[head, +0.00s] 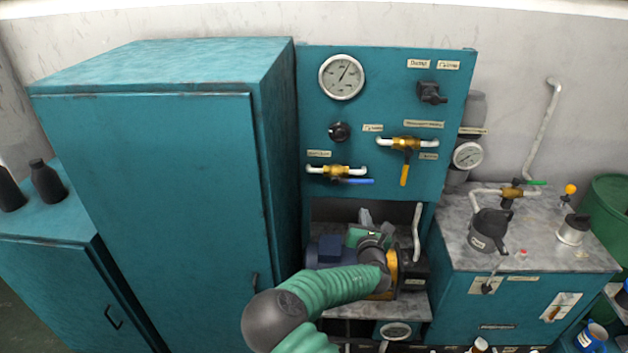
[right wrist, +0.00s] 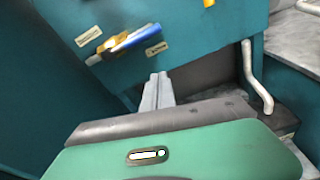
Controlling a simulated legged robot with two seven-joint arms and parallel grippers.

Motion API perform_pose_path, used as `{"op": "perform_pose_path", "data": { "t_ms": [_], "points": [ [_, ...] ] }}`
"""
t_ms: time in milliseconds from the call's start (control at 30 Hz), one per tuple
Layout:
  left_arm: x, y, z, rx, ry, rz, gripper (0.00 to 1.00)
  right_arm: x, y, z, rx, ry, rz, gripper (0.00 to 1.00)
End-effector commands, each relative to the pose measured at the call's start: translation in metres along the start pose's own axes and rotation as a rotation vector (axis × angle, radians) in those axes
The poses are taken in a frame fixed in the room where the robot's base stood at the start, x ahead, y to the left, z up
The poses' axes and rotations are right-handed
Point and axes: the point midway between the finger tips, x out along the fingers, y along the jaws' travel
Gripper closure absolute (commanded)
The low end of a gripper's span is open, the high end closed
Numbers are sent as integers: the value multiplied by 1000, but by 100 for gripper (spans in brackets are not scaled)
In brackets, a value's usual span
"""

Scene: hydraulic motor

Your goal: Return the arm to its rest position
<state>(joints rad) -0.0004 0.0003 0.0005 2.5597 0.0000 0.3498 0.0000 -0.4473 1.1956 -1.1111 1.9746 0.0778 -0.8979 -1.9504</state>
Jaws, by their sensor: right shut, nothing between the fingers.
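My right arm, with its green ribbed sleeve, reaches up from the bottom of the head view. My right gripper (head: 365,217) is in front of the lower part of the teal panel, below the blue-handled valve (head: 338,172). In the right wrist view its grey fingers (right wrist: 157,88) are together and empty. The fingers point toward the panel and appear apart from the valve (right wrist: 122,42). My left gripper is not in view.
The teal panel (head: 385,95) carries a gauge (head: 341,77) and a yellow-handled valve (head: 404,158). A blue motor (head: 328,252) sits partly hidden behind my arm. A tall teal cabinet (head: 160,180) stands left; a grey-topped bench (head: 535,257) with fittings stands right.

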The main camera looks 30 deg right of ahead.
Motion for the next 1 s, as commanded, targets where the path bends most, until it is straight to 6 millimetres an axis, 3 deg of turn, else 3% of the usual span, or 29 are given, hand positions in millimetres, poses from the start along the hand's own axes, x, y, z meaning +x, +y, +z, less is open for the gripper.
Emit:
{"op": "perform_pose_path", "data": {
  "t_ms": [67, 133, 167, 267, 333, 400, 533, 600, 733, 833, 1000],
  "points": [
    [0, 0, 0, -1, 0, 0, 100, -2, 0, -1, 17, 3, -6, 100],
    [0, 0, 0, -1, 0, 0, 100, -6, -13, -8, 119, 29, -53, 100],
    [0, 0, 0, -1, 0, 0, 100, -11, -22, -15, 203, 49, -91, 100],
    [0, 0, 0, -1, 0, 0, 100, -44, -51, -61, 668, 162, -297, 100],
    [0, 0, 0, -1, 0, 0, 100, -86, -48, -103, 1066, 257, -490, 100],
    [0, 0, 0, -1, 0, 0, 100, -137, -24, -134, 1418, 346, -692, 100],
    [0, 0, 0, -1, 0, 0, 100, -236, 34, -155, 1848, 449, -1060, 100],
    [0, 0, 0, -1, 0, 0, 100, -285, 55, -154, 1973, 454, -1234, 100],
    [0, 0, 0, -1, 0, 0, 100, -349, 69, -147, 2074, 394, -1452, 100],
    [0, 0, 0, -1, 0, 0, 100, -368, 70, -146, 2093, 355, -1517, 100],
    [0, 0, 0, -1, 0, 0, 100, -369, 70, -146, 2094, 350, -1523, 100]
  ]
}}
